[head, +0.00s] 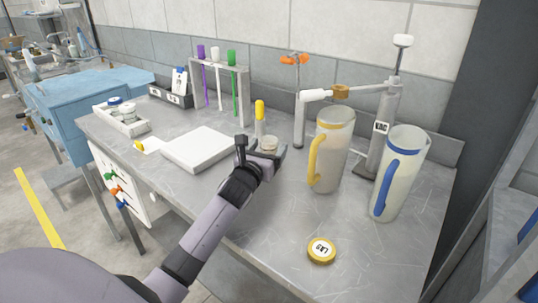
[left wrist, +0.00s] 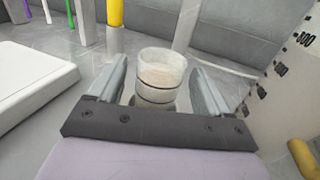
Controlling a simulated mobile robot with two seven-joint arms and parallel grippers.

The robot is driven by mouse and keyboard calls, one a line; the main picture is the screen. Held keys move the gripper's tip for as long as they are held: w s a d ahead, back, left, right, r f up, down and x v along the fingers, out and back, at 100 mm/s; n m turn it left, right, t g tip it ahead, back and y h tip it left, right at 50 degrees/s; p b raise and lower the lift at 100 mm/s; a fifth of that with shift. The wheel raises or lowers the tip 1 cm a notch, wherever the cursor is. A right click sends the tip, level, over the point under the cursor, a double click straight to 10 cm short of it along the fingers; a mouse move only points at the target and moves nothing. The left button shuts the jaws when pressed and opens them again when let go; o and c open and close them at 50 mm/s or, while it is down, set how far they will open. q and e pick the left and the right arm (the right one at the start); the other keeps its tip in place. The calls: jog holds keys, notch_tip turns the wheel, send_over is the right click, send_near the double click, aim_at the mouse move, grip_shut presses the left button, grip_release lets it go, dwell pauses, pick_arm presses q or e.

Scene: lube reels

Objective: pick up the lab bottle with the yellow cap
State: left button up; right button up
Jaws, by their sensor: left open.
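My left gripper (head: 262,152) is open, low over the bench. In the left wrist view its fingers (left wrist: 159,88) stand on either side of a small clear round jar (left wrist: 161,70) with pale contents and no yellow cap visible. The jar's top also shows in the head view (head: 269,143). I cannot tell whether the fingers touch it. A slim upright bottle-like thing with a yellow top (head: 259,110) stands just behind; it shows in the left wrist view too (left wrist: 115,14). A round yellow lid-like thing with a white label (head: 321,250) lies near the bench's front. My right gripper is not in view.
A jug with a yellow handle (head: 333,150) and one with a blue handle (head: 400,172) stand right of the gripper. A white flat box (head: 198,148) lies left. Behind are a tube rack (head: 244,90) and a metal stand (head: 385,120). The front bench is mostly clear.

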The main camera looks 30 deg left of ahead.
aim_at(272, 142)
pick_arm(q)
jog(key=shift+x, duration=1.65)
jog(key=c, duration=1.1)
jog(key=shift+r, duration=0.1)
